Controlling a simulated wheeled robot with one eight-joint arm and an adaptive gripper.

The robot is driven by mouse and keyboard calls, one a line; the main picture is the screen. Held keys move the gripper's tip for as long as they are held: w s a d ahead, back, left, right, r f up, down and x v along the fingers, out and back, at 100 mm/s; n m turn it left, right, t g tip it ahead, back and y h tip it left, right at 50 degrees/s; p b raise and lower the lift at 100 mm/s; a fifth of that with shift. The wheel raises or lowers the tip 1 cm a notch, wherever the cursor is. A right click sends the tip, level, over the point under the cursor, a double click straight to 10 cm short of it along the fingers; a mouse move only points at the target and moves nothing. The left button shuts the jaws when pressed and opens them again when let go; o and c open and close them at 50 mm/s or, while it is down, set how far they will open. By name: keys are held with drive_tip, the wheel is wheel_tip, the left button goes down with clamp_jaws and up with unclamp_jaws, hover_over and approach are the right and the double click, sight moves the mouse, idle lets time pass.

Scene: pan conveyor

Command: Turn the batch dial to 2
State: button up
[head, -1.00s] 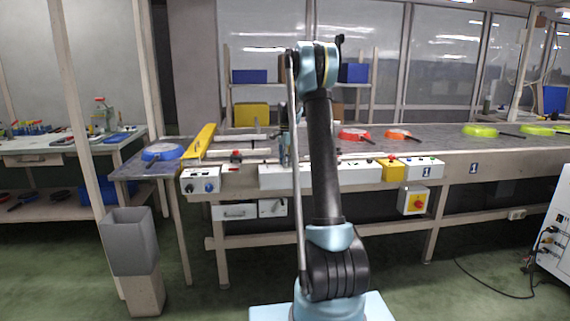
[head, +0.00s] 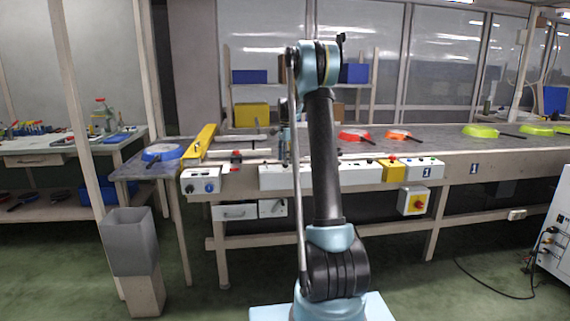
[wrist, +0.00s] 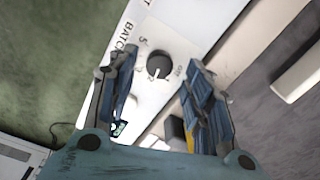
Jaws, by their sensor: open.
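The batch dial (wrist: 158,65) is a round black knob with a pale mark on its lower part, on a white panel (wrist: 178,40) lettered BATCH and OFF. My gripper (wrist: 157,66) is open, with one blue-grey finger on each side of the dial in the wrist view. I cannot tell whether either finger touches it. In the head view my arm hides most of the gripper, close to the long white control box (head: 350,174) on the conveyor's front edge.
A white box with knobs (head: 201,181), a yellow box (head: 392,171) and another white box (head: 424,171) line the same edge. Red, orange and green pans lie on the conveyor (head: 450,143). A blue pan (head: 162,153) is at the left.

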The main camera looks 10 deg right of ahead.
wheel_tip(320, 180, up, 10)
drive_tip(key=shift+s, duration=0.15)
idle(0.3)
drive_tip(key=s+n+t, duration=0.1)
drive_tip(key=s+n, duration=0.6)
drive_tip(key=s, duration=2.5)
drive_tip(key=s+f+n, duration=0.3)
drive_tip(key=s+f, duration=0.6)
drive_tip(key=s, duration=0.3)
drive_tip(key=s+f+n, duration=0.4)
drive_tip(key=s+f, duration=0.5)
drive_tip(key=s, duration=0.3)
drive_tip(key=shift+s+f+t, duration=0.25)
drive_tip(key=shift+s+t, duration=0.1)
drive_tip(key=shift+t, duration=0.05)
